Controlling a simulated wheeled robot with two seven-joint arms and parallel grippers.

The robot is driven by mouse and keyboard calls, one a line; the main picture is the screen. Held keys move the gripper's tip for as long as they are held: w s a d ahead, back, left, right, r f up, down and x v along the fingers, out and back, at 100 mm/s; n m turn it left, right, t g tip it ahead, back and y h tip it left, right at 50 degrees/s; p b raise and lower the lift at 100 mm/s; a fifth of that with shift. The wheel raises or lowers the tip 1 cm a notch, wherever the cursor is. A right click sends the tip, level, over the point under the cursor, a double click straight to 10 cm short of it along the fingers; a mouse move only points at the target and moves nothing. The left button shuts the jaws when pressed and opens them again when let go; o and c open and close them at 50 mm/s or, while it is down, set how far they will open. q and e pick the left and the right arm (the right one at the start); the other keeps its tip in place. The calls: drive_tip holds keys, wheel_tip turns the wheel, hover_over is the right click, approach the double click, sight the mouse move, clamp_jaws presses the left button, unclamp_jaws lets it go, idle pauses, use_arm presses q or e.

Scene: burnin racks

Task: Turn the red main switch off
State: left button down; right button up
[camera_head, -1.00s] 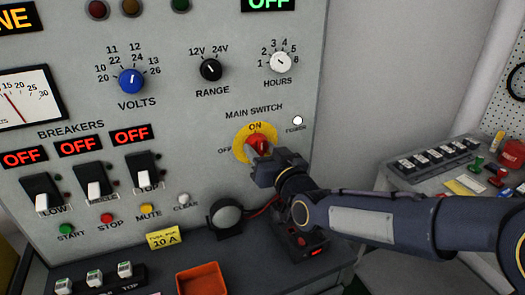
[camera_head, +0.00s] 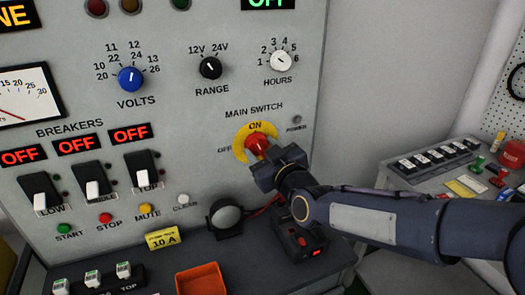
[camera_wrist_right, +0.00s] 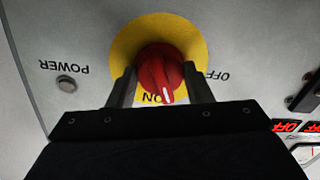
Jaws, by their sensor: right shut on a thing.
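The red main switch knob (camera_head: 257,144) sits on a round yellow plate (camera_head: 240,142) on the grey panel, with ON above and OFF to its left. My right gripper (camera_head: 263,160) is at the knob, its jaws around it. In the right wrist view, the two fingers (camera_wrist_right: 162,88) stand on either side of the red knob (camera_wrist_right: 158,68), shut on it. That view is upside down; the knob's white mark points close to ON, slightly to the OFF side. My left gripper is not in view.
The power lamp (camera_head: 294,119) beside the switch is dark. The hours knob (camera_head: 281,61) and range knob (camera_head: 210,68) are above. Breakers (camera_head: 92,188) with red OFF displays are at left. A black box (camera_head: 301,242) and orange tray (camera_head: 201,279) lie on the ledge below.

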drive_tip(key=n+p, duration=0.2)
drive_tip(key=n, duration=0.3)
drive_tip(key=shift+r+h, duration=0.2)
drive_tip(key=shift+h, duration=0.2)
drive_tip(key=n+p, duration=0.1)
drive_tip(key=n, duration=0.2)
drive_tip(key=shift+a+n, duration=0.1)
drive_tip(key=shift+n, duration=0.2)
drive_tip(key=shift+f+n+h+p, duration=0.1)
drive_tip(key=shift+n+h+p, duration=0.2)
drive_tip(key=shift+n+p, duration=0.95)
drive_tip(key=shift+n+b, duration=0.35)
drive_tip(key=shift+n, duration=0.1)
drive_tip(key=o, duration=1)
drive_tip(key=shift+s, duration=0.1)
